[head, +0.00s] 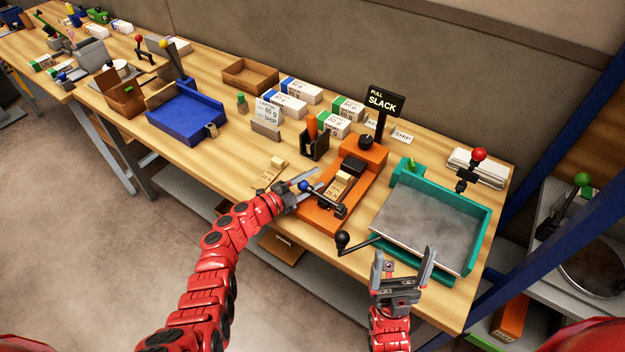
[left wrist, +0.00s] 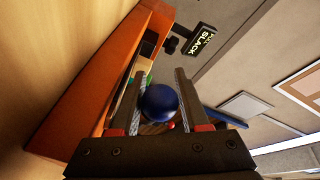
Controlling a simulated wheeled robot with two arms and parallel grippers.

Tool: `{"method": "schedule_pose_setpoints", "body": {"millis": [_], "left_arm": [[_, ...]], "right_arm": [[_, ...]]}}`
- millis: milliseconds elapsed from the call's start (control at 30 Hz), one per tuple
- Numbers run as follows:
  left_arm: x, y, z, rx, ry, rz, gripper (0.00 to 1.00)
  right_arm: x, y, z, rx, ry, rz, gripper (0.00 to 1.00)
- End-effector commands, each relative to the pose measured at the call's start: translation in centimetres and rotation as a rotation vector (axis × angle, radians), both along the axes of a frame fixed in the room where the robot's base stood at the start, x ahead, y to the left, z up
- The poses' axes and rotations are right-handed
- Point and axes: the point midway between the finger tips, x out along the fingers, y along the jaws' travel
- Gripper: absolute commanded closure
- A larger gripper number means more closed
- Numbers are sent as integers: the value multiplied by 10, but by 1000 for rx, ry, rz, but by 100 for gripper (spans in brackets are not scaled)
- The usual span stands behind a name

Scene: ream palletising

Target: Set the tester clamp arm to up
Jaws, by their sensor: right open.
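The orange tester (head: 364,177) stands on the bench, with a dark clamp arm (head: 322,196) low along its near left side. The arm ends in a blue ball knob (head: 305,186). My left gripper (head: 306,184) is at this knob, one finger on each side. The gripper hides part of the lever. My right gripper (head: 403,264) is open and empty, in front of the teal tray.
A teal tray (head: 483,232) with a grey sheet stands right of the tester, a black-knobbed crank (head: 343,240) in front. A black holder (head: 314,146) and the "PULL SLACK" sign (head: 384,102) stand behind. A blue tray (head: 187,114) is further left.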

Motion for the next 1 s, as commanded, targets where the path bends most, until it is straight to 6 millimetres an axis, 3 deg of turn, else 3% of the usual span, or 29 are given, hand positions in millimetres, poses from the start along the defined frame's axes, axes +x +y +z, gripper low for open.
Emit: {"method": "schedule_pose_setpoints", "body": {"millis": [33, 233, 1000], "left_arm": [[0, 0, 0, 0, 0, 0, 66], [0, 0, 0, 0, 0, 0, 100], [0, 0, 0, -1, 1, 0, 100]], "right_arm": [[0, 0, 0, 0, 0, 0, 11], [0, 0, 0, 0, 0, 0, 11], [0, 0, 0, 0, 0, 0, 11]]}}
